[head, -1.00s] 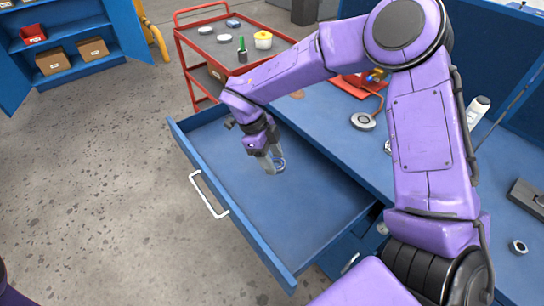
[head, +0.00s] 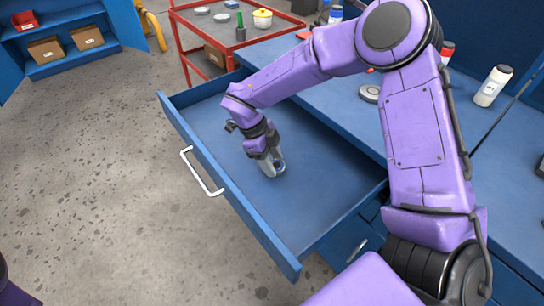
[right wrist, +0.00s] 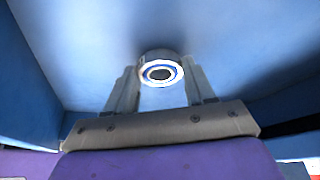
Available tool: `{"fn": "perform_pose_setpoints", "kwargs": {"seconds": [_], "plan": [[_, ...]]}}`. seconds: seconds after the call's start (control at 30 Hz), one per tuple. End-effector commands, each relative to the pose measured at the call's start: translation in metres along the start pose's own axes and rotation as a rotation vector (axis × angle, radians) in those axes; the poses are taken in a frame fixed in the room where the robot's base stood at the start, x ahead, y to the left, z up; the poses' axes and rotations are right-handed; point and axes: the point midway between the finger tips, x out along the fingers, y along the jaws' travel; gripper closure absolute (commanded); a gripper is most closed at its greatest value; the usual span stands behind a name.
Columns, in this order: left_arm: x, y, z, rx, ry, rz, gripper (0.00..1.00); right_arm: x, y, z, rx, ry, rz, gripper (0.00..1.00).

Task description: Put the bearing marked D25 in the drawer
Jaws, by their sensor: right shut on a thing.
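The bearing (head: 279,167) is a small metal ring with a blue band. In the right wrist view the bearing (right wrist: 161,71) sits between the two fingertips, its face and dark bore showing. My right gripper (head: 272,167) is shut on it, pointing down inside the open blue drawer (head: 310,215). The bearing is low over the drawer floor; I cannot tell whether it touches it. The marking on it is too small to read. My left gripper is not in view.
The drawer is pulled out from the blue workbench (head: 340,55), its floor otherwise clear. A grey disc (head: 369,93) and a white bottle (head: 492,86) stand on the bench. A red cart (head: 205,38) is behind. My right arm hides part of the bench.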

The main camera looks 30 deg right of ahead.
Motion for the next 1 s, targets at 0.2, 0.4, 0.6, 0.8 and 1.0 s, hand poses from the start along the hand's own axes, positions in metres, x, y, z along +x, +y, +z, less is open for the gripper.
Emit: {"fn": "perform_pose_setpoints", "kwargs": {"seconds": [0.2, 0.4, 0.6, 0.8, 1.0], "plan": [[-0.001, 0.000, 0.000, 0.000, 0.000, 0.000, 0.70, -0.001, 0.000, 0.000, 0.000, 0.000, 0.000, 0.36], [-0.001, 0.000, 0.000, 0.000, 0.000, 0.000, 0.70, -0.001, 0.000, 0.000, 0.000, 0.000, 0.000, 0.16], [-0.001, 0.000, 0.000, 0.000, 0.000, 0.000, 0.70, -0.005, 0.000, 0.000, 0.000, -0.001, -0.001, 0.16], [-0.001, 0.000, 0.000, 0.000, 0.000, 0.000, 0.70, -0.046, -0.001, 0.001, 0.002, -0.004, -0.003, 0.16], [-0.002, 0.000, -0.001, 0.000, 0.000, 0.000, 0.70, -0.089, -0.001, 0.000, 0.001, -0.002, -0.003, 0.16]]}}
